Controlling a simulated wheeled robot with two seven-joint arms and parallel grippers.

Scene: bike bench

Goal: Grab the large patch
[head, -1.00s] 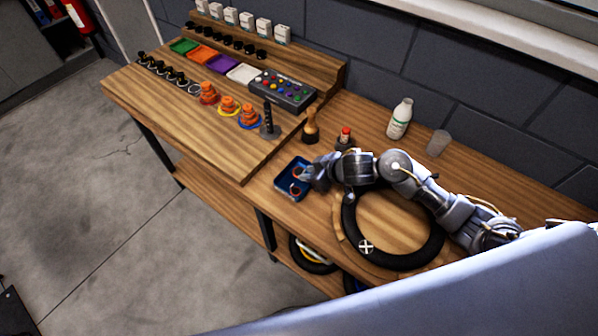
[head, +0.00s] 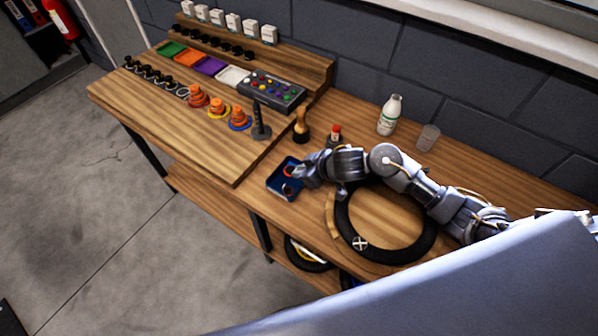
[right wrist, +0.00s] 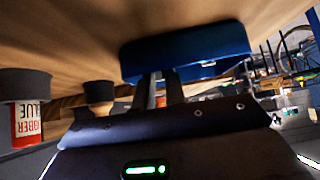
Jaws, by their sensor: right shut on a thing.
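The small blue tray (head: 271,187) stands on the bench left of the black tyre, with dark round patches with reddish-orange edges (head: 287,188) in it. My right gripper (head: 299,175) reaches into the tray's right side, its jaws shut on a patch, seemingly the large patch; the fingers partly hide it. In the right wrist view the two fingers (right wrist: 165,88) stand close together against the blue tray (right wrist: 190,52), and the held patch is hidden. My left gripper is out of view.
The black tyre (head: 343,227) lies under my right forearm. A red-capped bottle (head: 334,136), wooden-handled tool (head: 301,125), white bottle (head: 389,115) and clear cup (head: 428,138) stand behind. A raised wooden board (head: 190,130) with parts lies left.

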